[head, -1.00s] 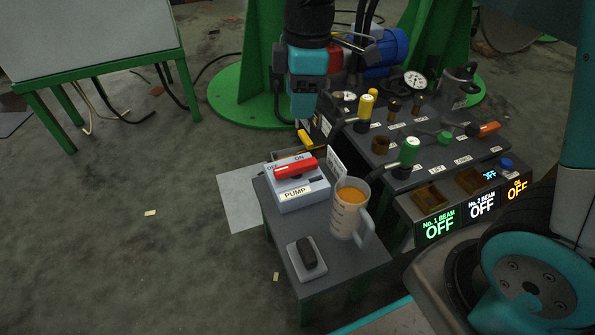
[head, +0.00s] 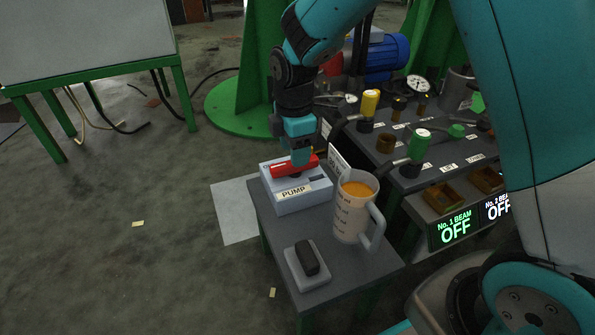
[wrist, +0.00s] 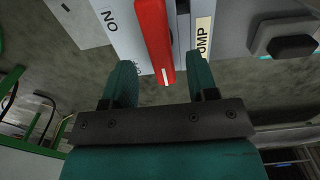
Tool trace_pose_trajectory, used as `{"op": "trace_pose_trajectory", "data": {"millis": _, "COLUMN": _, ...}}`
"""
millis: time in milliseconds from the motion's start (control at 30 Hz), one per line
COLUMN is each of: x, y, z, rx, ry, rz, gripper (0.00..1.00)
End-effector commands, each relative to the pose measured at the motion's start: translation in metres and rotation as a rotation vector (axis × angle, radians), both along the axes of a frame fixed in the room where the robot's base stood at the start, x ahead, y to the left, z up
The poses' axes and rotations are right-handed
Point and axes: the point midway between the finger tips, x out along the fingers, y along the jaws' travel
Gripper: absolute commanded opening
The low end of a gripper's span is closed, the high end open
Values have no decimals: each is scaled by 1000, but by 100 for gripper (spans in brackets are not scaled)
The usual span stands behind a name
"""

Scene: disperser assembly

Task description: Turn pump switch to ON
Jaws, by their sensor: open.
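The pump switch's red handle (head: 295,167) lies across the top of a pale blue-grey box (head: 303,197) labelled PUMP, on a small dark table. My gripper (head: 301,157) is over the box, pointing down at the handle and hiding the ON label in the head view. In the wrist view, my gripper (wrist: 160,62) is open, with one green finger on each side of the red handle (wrist: 155,38). Gaps show between the handle and both fingers. The ON label shows upside down beside the handle; a second label is partly hidden by the left finger.
A measuring jug (head: 352,208) with orange liquid stands right of the box. A dark block on a pale base (head: 307,260) is at the table's front. A bench with valves and a yellow-topped handle (head: 370,103) stands behind right. The floor at left is mostly clear.

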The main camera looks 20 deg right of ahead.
Motion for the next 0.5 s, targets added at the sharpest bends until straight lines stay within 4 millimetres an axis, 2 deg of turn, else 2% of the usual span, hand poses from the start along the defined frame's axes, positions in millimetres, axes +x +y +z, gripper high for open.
{"op": "trace_pose_trajectory", "data": {"millis": 33, "x": 0, "y": 0, "z": -15, "rx": 0, "ry": 1, "rz": 0, "gripper": 53}}
{"op": "trace_pose_trajectory", "data": {"millis": 200, "x": 0, "y": 0, "z": -31, "rx": 0, "ry": 0, "rz": 1, "gripper": 53}}
{"op": "trace_pose_trajectory", "data": {"millis": 500, "x": 0, "y": 0, "z": -34, "rx": 0, "ry": -1, "rz": 0, "gripper": 53}}
